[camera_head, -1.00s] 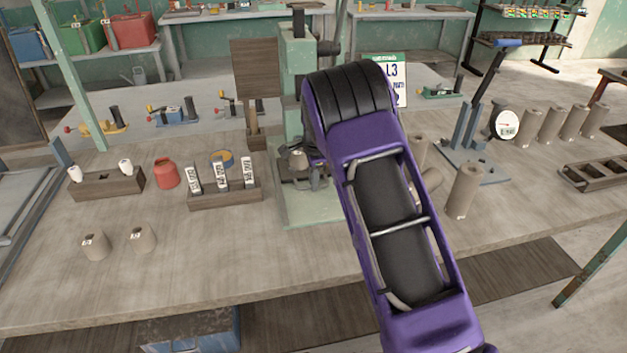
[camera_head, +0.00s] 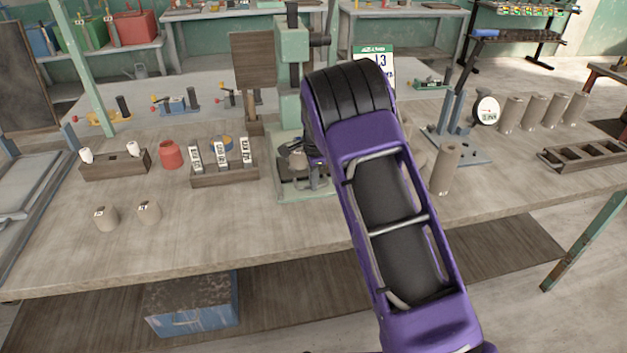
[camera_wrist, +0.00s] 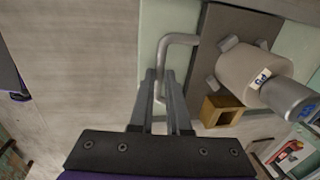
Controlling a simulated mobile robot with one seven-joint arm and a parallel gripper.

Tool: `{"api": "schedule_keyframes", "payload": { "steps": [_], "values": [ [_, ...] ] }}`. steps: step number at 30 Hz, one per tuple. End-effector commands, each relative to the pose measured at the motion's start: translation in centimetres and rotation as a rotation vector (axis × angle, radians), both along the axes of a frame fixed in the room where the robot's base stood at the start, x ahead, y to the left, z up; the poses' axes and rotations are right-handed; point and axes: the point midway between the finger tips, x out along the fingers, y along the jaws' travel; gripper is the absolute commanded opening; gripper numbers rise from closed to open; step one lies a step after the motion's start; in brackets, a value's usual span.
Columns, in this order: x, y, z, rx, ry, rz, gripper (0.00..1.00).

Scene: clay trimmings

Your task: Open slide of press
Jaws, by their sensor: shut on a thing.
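The green press (camera_head: 292,70) stands on the bench, partly behind my purple arm. In the wrist view, its dark slide plate (camera_wrist: 213,45) lies on the pale green base (camera_wrist: 153,25). A grey bent-bar handle (camera_wrist: 178,39) sticks out from the plate's left side. My gripper (camera_wrist: 168,76) has its two fingers shut on the handle's bar, one on each side. A beige labelled cylinder (camera_wrist: 246,70) with a grey metal end and a small yellow-brown block (camera_wrist: 222,112) are at the plate. In the head view, my arm hides the fingers and handle.
Left of the press are a tray of labelled blocks (camera_head: 225,176), a red jar (camera_head: 171,154) and two clay pieces (camera_head: 149,211). Clay cylinders (camera_head: 446,168) and a dial gauge stand (camera_head: 455,130) are to the right. The bench's front middle is clear.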

Motion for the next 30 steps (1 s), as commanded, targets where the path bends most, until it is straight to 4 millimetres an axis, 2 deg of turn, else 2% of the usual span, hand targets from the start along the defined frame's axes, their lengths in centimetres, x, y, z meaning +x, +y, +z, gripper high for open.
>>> {"api": "schedule_keyframes", "payload": {
  "steps": [3,4,8,9,20,23,30],
  "values": [
    [0.1,0.0,0.1,0.001,-0.003,0.0,0.0],
    [0.1,0.0,0.1,0.001,-0.003,0.0,0.18],
    [0.1,0.0,0.1,0.001,-0.003,0.0,0.42],
    [0.1,0.0,0.1,0.001,-0.003,0.0,0.45],
    [0.0,0.0,0.6,0.001,-0.003,0.0,0.45],
    [-0.2,0.0,2.0,0.0,-0.005,0.001,0.45],
    [-1.2,-0.2,7.5,0.003,-0.007,-0.001,0.45]
  ]
}}
